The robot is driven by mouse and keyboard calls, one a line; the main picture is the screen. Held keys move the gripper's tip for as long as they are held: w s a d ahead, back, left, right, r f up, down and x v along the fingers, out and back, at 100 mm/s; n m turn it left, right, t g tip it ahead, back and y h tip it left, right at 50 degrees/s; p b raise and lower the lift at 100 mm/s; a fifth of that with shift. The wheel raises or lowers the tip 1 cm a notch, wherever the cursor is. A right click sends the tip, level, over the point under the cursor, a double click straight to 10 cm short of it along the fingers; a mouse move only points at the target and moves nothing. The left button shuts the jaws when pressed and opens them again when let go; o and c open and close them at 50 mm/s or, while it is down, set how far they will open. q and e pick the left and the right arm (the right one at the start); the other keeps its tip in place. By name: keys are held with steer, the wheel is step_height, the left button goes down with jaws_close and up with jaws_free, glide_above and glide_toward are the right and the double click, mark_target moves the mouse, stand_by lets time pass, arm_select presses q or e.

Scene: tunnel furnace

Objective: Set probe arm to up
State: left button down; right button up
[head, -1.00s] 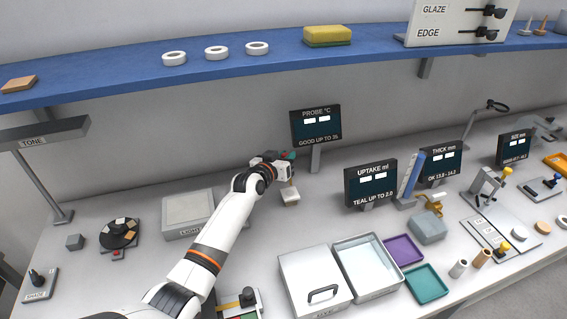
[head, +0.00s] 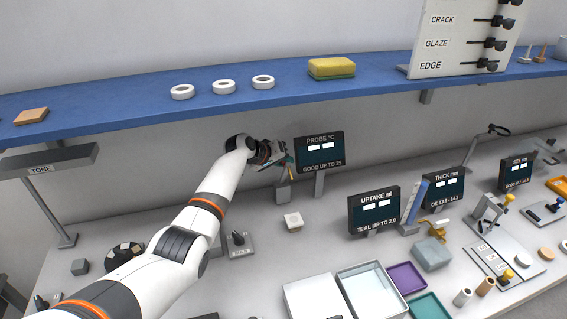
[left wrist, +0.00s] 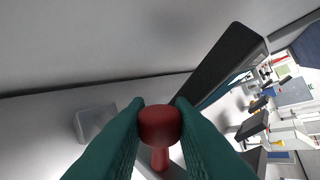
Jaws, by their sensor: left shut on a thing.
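My left gripper (head: 284,157) is beside the left edge of the PROBE °C display (head: 320,152), above a small grey block (head: 283,192) on the bench. In the left wrist view its teal fingers are shut on a round red knob (left wrist: 160,124), which I take to be the handle of the probe arm. A red stem shows below the knob. In the head view the fingers mostly hide the knob, and the arm's exact angle is hard to tell. My right gripper is not in view.
The blue shelf (head: 220,103) runs above my left gripper, holding white rings and a yellow sponge (head: 331,68). The UPTAKE display (head: 374,210) stands to the right. A black-knobbed switch (head: 238,241) is beside my left forearm. The bench around the pale block is clear.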

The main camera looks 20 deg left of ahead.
arm_select(q)
steer(key=shift+w+a+r, duration=0.25)
steer(key=shift+w+a, duration=0.1)
steer(key=shift+w, duration=0.05)
steer(key=c, duration=1.5)
jaws_free()
steer(key=shift+o, duration=1.1)
steer(key=shift+w+f, duration=0.1)
steer(key=shift+f, duration=0.05)
steer(key=b+v, duration=0.1)
steer(key=v, duration=1.1)
steer(key=shift+f, duration=0.15)
steer(key=shift+f, duration=0.1)
